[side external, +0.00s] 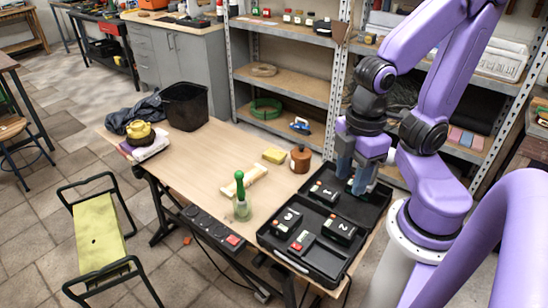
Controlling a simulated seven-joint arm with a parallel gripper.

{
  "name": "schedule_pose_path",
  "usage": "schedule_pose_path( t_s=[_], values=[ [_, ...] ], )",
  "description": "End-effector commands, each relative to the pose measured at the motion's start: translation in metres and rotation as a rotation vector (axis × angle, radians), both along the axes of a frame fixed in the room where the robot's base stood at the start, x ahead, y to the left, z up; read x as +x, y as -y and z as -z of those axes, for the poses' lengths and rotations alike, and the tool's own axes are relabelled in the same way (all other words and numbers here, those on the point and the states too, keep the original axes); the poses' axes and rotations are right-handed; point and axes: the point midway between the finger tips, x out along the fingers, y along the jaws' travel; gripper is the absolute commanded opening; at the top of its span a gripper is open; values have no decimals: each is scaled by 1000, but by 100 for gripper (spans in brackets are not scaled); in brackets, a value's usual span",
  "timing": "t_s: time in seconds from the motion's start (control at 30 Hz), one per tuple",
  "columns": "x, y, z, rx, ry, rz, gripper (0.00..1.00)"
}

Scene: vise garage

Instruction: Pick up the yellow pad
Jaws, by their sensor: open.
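A small yellow pad (274,155) lies flat on the light wooden tabletop (210,165), towards the back right, just left of a brown bottle (300,158). My gripper (354,181) points down over the open black case (318,250) at the table's right end, to the right of the pad and apart from it. Its two blue-grey fingers are open, and I see nothing between them. How high the fingertips are above the case is hard to tell.
The case holds black numbered blocks (286,222). A green-topped bottle (241,195) and a pale wooden piece (244,182) stand and lie near mid-table. A black bin (186,106) and a yellow item on folded cloths (139,130) are at the left end. Metal shelves (285,90) stand behind.

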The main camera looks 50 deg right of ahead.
Motion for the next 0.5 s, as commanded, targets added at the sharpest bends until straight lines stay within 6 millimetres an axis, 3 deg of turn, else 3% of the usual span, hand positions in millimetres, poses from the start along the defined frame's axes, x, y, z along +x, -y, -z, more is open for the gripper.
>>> schedule_pose_path(
  t_s=[0.03,0.17,0.37,0.5],
  values=[
    [0,0,0,0,0,0,59],
    [0,0,0,0,0,0,100],
    [0,0,0,0,0,0,100],
    [13,-5,0,-7,9,-7,100]
  ],
)
